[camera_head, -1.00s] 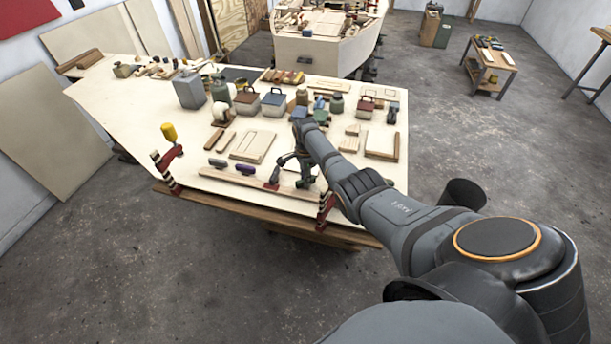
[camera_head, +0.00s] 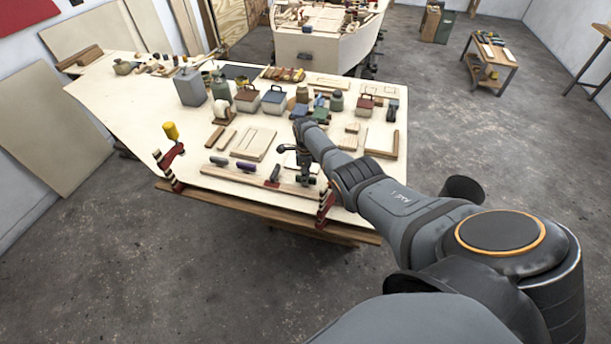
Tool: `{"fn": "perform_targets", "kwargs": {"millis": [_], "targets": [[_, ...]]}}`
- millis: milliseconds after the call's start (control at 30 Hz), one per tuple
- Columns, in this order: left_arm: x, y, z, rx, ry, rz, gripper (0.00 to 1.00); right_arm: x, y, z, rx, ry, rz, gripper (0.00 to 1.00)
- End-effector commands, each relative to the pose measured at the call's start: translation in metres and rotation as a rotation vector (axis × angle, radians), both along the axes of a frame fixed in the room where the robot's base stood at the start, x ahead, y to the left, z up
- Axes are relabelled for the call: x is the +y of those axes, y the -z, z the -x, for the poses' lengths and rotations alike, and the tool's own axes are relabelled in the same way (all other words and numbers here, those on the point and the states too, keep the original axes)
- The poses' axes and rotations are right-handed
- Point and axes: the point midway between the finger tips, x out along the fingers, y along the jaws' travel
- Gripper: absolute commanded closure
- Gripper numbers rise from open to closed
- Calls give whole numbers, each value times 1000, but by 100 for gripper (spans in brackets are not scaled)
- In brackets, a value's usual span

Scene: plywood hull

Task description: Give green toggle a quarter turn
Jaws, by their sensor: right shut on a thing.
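A row of small toggles runs along a wooden strip (camera_head: 240,177) at the table's front edge. A dark greyish toggle (camera_head: 219,161) is at the left, then a purple toggle (camera_head: 246,167) and a red toggle (camera_head: 272,179). My right gripper (camera_head: 304,177) points down at the right part of the strip. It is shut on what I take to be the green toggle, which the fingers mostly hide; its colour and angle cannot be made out. My left gripper is not in view.
Red clamps (camera_head: 170,165) grip the table's front edge at the left and near my right forearm. Boards, jars and boxes stand behind the strip on the pale plywood top (camera_head: 120,110). The floor in front is clear.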

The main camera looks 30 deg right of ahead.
Motion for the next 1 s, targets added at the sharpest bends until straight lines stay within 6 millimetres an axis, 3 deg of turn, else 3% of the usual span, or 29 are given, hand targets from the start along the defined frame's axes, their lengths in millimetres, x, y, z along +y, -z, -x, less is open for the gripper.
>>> {"fn": "perform_targets", "kwargs": {"millis": [467, 500, 633, 1000], "targets": [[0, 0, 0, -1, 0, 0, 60, -1, -1, -1, -1, 11, 3, 100], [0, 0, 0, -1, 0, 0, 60, -1, -1, -1, -1, 11, 3, 78], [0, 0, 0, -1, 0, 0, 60, -1, -1, 0, -1, 10, 2, 60], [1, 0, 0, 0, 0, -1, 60, -1, -4, -1, -1, 10, 1, 60]]}}
